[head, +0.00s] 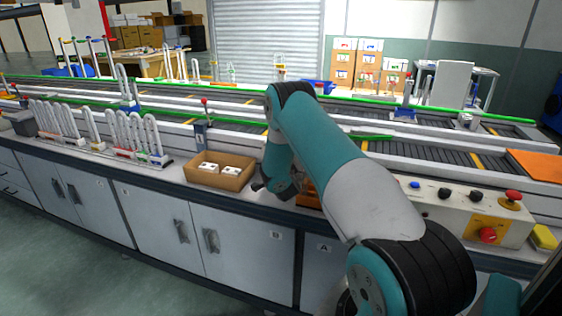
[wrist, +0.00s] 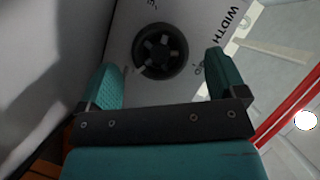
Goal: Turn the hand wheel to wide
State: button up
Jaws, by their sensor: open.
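The hand wheel (wrist: 160,50) is a round black wheel with several spokes on a light panel (wrist: 120,25) in the wrist view. The word WIDTH is printed to its right, with smaller marks nearer the rim that I cannot read fully. My gripper (wrist: 159,64) is open, one teal finger to the left and one to the right of the wheel in the picture. The fingers look apart from the wheel, with nothing between them. In the head view my arm hides the wheel, and my gripper is mostly hidden at the bench's front edge.
A cardboard box (head: 245,181) with white parts stands left of my arm. A control box (head: 465,212) with a red knob and buttons stands to the right. Conveyors (head: 440,152) run behind. A red strip (wrist: 290,112) edges the wrist view's right.

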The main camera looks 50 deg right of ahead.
jog(key=shift+x, duration=1.25)
jog(key=c, duration=0.9)
